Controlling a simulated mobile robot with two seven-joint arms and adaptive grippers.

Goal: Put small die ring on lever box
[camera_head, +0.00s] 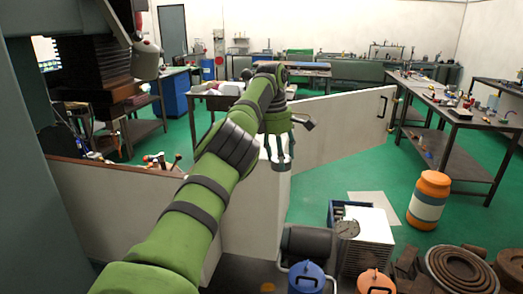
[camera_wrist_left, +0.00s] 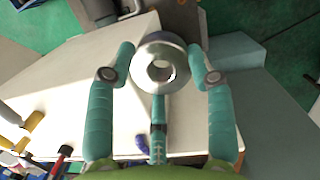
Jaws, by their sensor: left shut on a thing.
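The small die ring (camera_wrist_left: 160,47) is a shiny metal ring with a round hole, seen in the left wrist view between my teal fingers. My left gripper (camera_wrist_left: 161,62) is shut on it, with a finger on either side and a third finger below it. In the head view my left gripper (camera_head: 277,152) hangs fingers-down near the white panels at the middle; I cannot make out the ring there. I cannot identify the lever box with certainty in either view. My right gripper is not in view.
White panels (camera_head: 345,130) stand around the gripper, one with a black handle. A workbench (camera_head: 455,115) with small parts is at the right. An orange-and-white drum (camera_head: 428,200) stands on the green floor. In the wrist view, a pale surface (camera_wrist_left: 60,95) lies below the ring, with tools at lower left.

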